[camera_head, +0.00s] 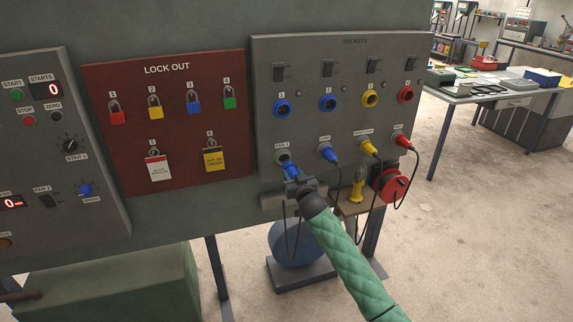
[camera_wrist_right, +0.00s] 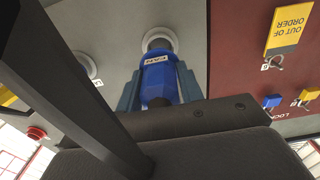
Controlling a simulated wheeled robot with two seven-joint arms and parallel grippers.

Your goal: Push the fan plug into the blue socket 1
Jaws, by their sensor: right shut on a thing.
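The blue fan plug (camera_head: 291,171) is at the round grey holder (camera_head: 283,156) in the lower row of the sockets panel, on the left. My right gripper (camera_head: 298,184) is shut on this plug. In the right wrist view the plug (camera_wrist_right: 158,80) sits between the two fingers (camera_wrist_right: 156,92), its front end at the holder's ring (camera_wrist_right: 158,40). I cannot tell how deep it sits in there. The blue socket 1 (camera_head: 282,109) is straight above, in the upper row, with nothing in it. My left gripper is not in view.
The upper row also holds blue socket 2 (camera_head: 328,102), a yellow socket (camera_head: 370,98) and a red socket (camera_head: 406,95). Another blue plug (camera_head: 328,153), a yellow plug (camera_head: 368,147) and a red plug (camera_head: 402,140) sit in the lower row with hanging cables. The lockout board (camera_head: 140,130) is left.

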